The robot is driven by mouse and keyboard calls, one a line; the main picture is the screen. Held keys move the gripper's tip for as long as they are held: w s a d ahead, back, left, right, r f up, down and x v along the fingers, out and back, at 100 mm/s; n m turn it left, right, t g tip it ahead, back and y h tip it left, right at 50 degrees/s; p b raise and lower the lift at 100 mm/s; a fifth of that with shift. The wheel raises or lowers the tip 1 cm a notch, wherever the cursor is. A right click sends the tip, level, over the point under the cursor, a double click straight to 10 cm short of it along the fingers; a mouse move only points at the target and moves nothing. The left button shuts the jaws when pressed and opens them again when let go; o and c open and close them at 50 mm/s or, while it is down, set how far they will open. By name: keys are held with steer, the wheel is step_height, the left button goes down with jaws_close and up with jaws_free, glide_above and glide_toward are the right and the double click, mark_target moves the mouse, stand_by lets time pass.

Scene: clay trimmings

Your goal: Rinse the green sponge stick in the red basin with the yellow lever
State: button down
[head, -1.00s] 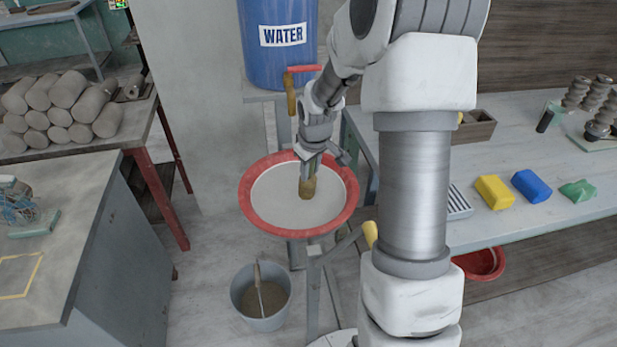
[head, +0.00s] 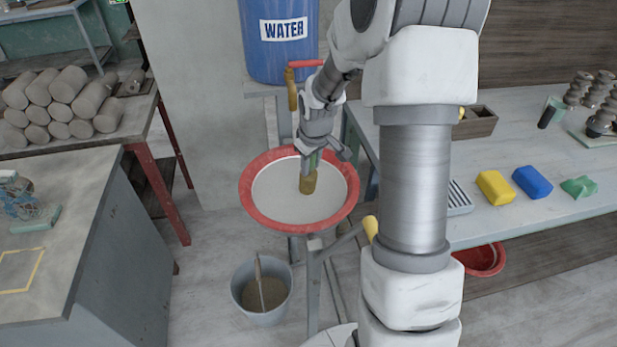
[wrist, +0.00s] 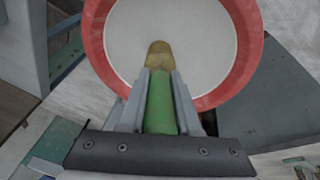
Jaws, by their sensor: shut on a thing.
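My gripper (head: 314,160) is shut on the green sponge stick, which points down over the red basin. In the wrist view the green handle (wrist: 160,108) lies between the two fingers (wrist: 159,95), with the tan-yellow sponge end (wrist: 159,53) beyond them. The sponge end (head: 308,184) shows in front of the pale basin inside in the head view; I cannot tell whether it touches water. The red basin (head: 253,213) stands on a grey stand. A yellow lever (head: 370,228) sticks up at the stand's right side, beside my arm.
A blue water barrel (head: 278,55) with a red-handled tap (head: 303,64) stands behind the basin. A grey bucket (head: 240,292) stands on the floor below. The right bench (head: 500,223) holds yellow, blue and green blocks. A grey cabinet (head: 125,230) is at left.

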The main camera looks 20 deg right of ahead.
steer(key=shift+w+d, duration=0.1)
steer(key=shift+d, duration=0.05)
steer(key=shift+w+d, duration=0.15)
steer(key=shift+d, duration=0.15)
stand_by(0.5)
